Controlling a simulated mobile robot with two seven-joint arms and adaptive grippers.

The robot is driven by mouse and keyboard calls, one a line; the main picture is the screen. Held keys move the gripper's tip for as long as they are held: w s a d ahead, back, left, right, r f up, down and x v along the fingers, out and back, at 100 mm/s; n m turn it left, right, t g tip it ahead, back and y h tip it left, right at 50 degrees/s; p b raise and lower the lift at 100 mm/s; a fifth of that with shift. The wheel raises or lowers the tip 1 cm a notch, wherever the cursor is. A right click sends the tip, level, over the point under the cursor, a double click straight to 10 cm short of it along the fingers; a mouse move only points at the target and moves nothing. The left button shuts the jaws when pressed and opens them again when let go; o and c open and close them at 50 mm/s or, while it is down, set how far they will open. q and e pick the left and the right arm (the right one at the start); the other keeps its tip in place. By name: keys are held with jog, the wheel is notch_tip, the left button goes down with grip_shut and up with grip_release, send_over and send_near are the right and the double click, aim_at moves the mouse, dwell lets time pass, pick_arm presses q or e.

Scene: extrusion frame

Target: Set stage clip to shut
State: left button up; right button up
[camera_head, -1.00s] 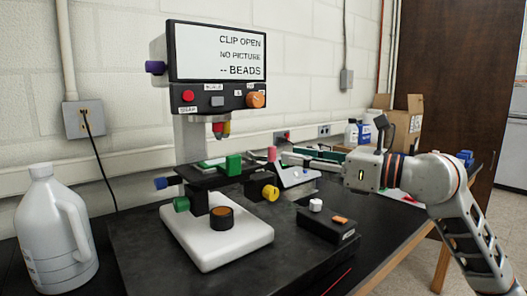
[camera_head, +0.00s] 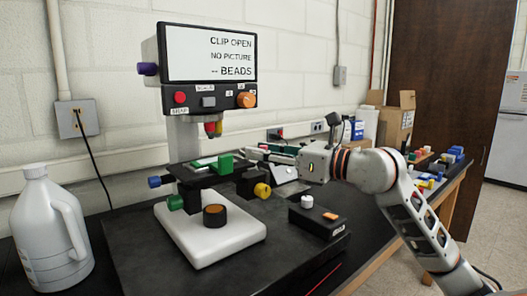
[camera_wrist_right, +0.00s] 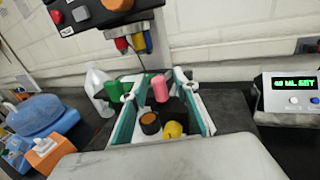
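The microscope-like stand has a screen (camera_head: 212,53) that reads CLIP OPEN, NO PICTURE and BEADS. Its black stage (camera_head: 208,179) carries a green block (camera_head: 225,164). A pink knob (camera_wrist_right: 160,88) shows in the right wrist view beside the green block; it looks like the clip's handle, but I cannot be sure. In the head view my gripper hides it. My right gripper (camera_head: 254,153) is open at the stage's right side. In the wrist view its fingers (camera_wrist_right: 155,92) stand apart on either side of the pink knob, which I cannot see being touched. My left gripper is out of view.
A yellow knob (camera_head: 262,190) and a dark round knob (camera_head: 214,215) are low on the stand. A black box (camera_head: 319,222) with white and orange buttons is in front. A white jug (camera_head: 49,228) stands at left. A display unit (camera_wrist_right: 297,98) is right in the wrist view.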

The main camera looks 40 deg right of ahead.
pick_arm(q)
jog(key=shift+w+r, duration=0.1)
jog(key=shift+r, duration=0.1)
pick_arm(e)
grip_shut()
